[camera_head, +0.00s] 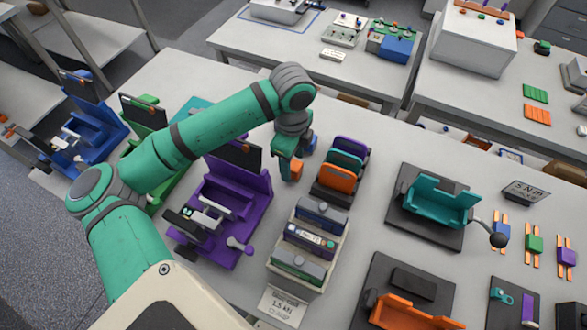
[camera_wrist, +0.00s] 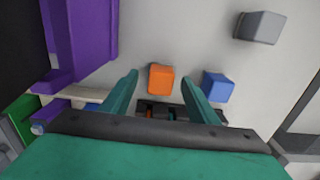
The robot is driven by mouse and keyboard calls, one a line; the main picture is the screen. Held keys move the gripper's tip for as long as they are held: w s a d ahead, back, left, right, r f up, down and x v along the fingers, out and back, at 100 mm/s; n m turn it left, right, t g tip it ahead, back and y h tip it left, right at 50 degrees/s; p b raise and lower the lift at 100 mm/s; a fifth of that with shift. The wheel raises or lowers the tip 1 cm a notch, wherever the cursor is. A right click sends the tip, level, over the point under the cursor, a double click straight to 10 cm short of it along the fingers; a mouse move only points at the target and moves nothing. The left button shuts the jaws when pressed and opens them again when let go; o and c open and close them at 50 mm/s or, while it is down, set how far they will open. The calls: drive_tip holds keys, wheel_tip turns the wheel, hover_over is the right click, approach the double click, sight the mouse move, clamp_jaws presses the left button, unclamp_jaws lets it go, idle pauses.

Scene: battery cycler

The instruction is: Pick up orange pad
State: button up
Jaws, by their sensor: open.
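A small orange block, likely the orange pad (camera_wrist: 161,77), sits on the pale tabletop in the wrist view. It lies between the tips of my two green fingers, with a gap on each side. My gripper (camera_wrist: 159,82) is open and holds nothing. The fingertips' height above the table is hard to tell.
A blue block (camera_wrist: 218,87) sits close outside my right finger, and a grey block (camera_wrist: 259,27) lies farther off. The purple fixture (camera_head: 232,205) stands to the left. A rack of coloured pieces (camera_head: 339,181) and a bin of devices (camera_head: 299,270) stand to the right.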

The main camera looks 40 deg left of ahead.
sight(293, 164)
drive_tip(key=shift+f, duration=1.45)
drive_tip(key=shift+w, duration=0.1)
drive_tip(key=shift+c, duration=0.3)
drive_tip(key=c, duration=1.1)
wheel_tip(293, 164, up, 10)
drive_tip(key=shift+r, duration=0.1)
